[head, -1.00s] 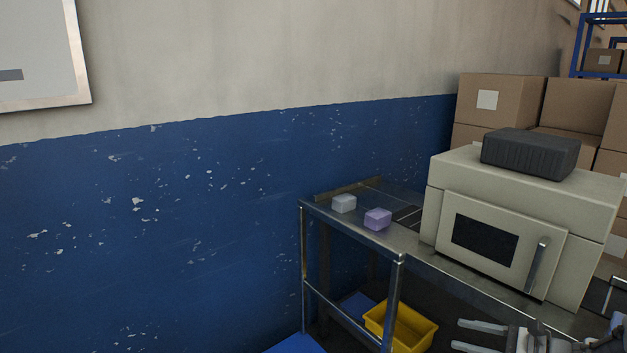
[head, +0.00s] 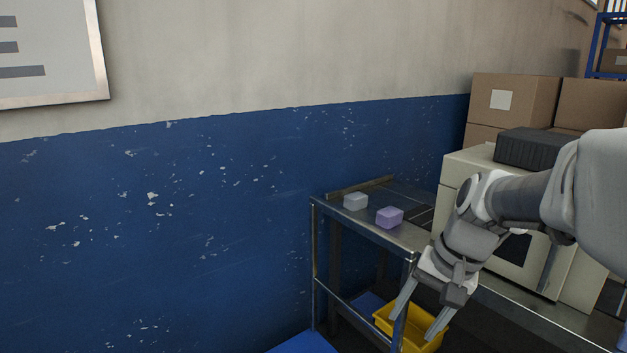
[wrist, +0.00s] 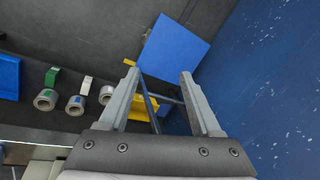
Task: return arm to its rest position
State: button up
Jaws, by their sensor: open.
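My gripper (head: 418,322) is open and empty, its two fingers pointing down in the head view. It appears in front of the near end of the metal table (head: 330,208) and overlaps the yellow bin (head: 383,318) in the picture. My arm reaches in from the right edge and covers part of the beige machine (head: 452,172). In the wrist view my gripper (wrist: 160,78) has its fingers spread wide with nothing held between them.
A white block (head: 355,201) and a purple block (head: 389,217) sit on the tabletop. A dark ribbed box (head: 522,147) lies on the machine. Cardboard boxes (head: 512,98) stand behind. A blue panel (wrist: 172,50) and several rolls (wrist: 75,105) show in the wrist view.

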jog(key=s+a+r+n+t+h, duration=0.1)
jog(key=s+r+n+t, duration=0.15)
jog(key=s, duration=0.35)
jog(key=s+a+r+n+t+h, duration=0.1)
jog(key=s+r+n+h, duration=0.15)
jog(key=s, duration=0.35)
notch_tip(320, 180, up, 13)
jog(key=n+p, duration=0.1)
jog(key=p, duration=1.4)
jog(key=shift+s+y, duration=0.15)
jog(key=shift+y, duration=0.3)
jog(key=shift+a, duration=0.2)
